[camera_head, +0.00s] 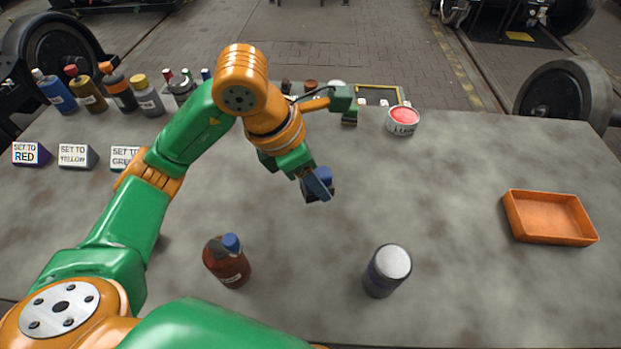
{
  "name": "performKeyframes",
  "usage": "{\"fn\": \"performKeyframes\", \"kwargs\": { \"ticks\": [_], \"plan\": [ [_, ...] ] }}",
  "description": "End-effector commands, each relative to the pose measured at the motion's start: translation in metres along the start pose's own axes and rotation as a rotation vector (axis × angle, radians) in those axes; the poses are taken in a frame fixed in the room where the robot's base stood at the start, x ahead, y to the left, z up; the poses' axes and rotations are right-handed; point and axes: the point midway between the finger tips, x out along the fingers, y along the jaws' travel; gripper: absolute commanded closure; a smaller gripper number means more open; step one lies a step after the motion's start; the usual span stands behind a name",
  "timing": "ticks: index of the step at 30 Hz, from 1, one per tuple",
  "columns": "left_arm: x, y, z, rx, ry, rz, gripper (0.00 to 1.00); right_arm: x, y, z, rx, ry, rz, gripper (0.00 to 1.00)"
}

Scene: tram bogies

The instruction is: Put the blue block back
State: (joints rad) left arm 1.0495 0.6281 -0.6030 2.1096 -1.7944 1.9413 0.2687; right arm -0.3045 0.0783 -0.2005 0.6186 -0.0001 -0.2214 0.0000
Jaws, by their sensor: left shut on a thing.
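My left arm comes in from the left and reaches over the middle of the table. My left gripper (316,186) is shut on a small blue block (324,176), which looks dark on its lower side. The gripper partly hides the block, and I cannot tell whether it touches the table. My right gripper is not in view.
Labelled blocks (77,156) and several bottles (88,91) stand at the left. A brown bottle (227,263) and a white-topped container (387,270) stand in front. A red-topped tub (403,120) is at the back, an orange tray (549,218) at the right. The table between is clear.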

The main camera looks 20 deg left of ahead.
Motion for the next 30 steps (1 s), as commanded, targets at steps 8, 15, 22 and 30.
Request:
{"fn": "performKeyframes", "kwargs": {
  "ticks": [8, 15, 22, 30],
  "plan": [
    [0.058, 0.054, 0.000, -0.004, 0.002, -0.003, 1.00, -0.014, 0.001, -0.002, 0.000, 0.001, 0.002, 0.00],
    [0.092, 0.065, -0.010, -0.002, 0.003, -0.004, 1.00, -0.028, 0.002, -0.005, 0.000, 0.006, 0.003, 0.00],
    [0.101, 0.066, -0.013, 0.002, -0.001, 0.001, 1.00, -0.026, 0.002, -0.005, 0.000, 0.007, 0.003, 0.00],
    [0.104, 0.065, -0.014, 0.002, -0.001, 0.000, 0.34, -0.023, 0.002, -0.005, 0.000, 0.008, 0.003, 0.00]
  ]
}}
